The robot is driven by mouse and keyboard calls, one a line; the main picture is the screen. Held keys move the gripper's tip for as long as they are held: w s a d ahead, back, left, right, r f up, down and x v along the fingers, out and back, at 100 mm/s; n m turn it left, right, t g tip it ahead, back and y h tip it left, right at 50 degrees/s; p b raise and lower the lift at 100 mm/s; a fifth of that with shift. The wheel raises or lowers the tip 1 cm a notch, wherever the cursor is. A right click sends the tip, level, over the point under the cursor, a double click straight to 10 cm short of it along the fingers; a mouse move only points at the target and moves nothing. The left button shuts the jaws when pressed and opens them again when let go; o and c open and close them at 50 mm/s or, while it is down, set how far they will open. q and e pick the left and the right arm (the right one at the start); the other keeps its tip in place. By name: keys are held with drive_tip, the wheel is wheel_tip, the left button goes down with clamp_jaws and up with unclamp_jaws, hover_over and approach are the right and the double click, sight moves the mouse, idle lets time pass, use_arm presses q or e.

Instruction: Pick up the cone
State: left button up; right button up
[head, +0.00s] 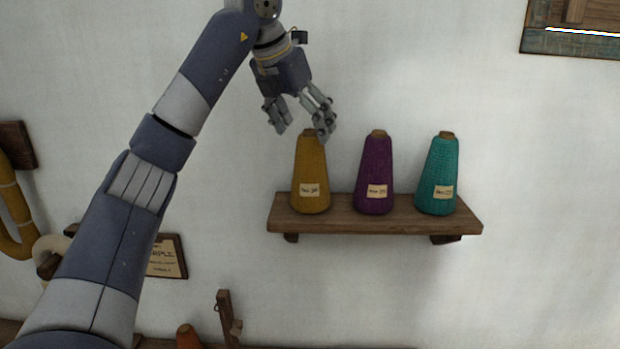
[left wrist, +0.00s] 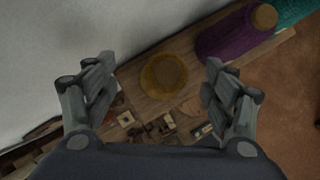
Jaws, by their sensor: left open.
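Three yarn cones stand upright on a wooden wall shelf (head: 400,218) in the head view. The yellow cone (head: 310,178) is at the left, the purple cone (head: 377,175) in the middle and the teal cone (head: 437,178) at the right. Each has a small paper label. My left gripper (head: 302,130) is open and empty, above the yellow cone's top. In the left wrist view the yellow cone (left wrist: 165,76) shows from above, between the open fingers (left wrist: 160,85). The purple cone (left wrist: 228,40) and the teal cone (left wrist: 293,10) are at its upper right. My right gripper is not in view.
The white wall (head: 420,70) stands close behind the shelf. A framed sign (head: 166,256) and a yellow looped hank (head: 12,205) hang at the left. A wooden frame (head: 575,30) is at the top right. An orange cone-shaped thing (head: 188,337) stands at the bottom.

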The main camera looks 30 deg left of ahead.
sight(307, 130)
use_arm(q)
drive_tip(key=shift+w+d+f, duration=0.15)
drive_tip(key=shift+w+f, duration=0.05)
drive_tip(key=shift+f, duration=0.25)
drive_tip(key=shift+w+d+f, duration=0.1)
drive_tip(key=shift+w+f, duration=0.05)
drive_tip(key=shift+f, duration=0.25)
drive_tip(key=shift+w+f, duration=0.2)
drive_tip(key=shift+f, duration=0.1)
drive_tip(key=shift+w+a+f+p, duration=0.1)
drive_tip(key=shift+w+f+p, duration=0.1)
drive_tip(key=shift+f+p, duration=0.1)
drive_tip(key=x, duration=0.1)
drive_tip(key=p+x, duration=0.1)
drive_tip(key=x, duration=0.1)
drive_tip(key=shift+d+f, duration=0.3)
drive_tip(key=shift+f, duration=0.15)
drive_tip(key=shift+w+f, duration=0.2)
drive_tip(key=shift+f, duration=0.2)
drive_tip(key=c, duration=0.4)
drive_tip(key=shift+s, duration=0.1)
drive_tip(key=c, duration=1.2)
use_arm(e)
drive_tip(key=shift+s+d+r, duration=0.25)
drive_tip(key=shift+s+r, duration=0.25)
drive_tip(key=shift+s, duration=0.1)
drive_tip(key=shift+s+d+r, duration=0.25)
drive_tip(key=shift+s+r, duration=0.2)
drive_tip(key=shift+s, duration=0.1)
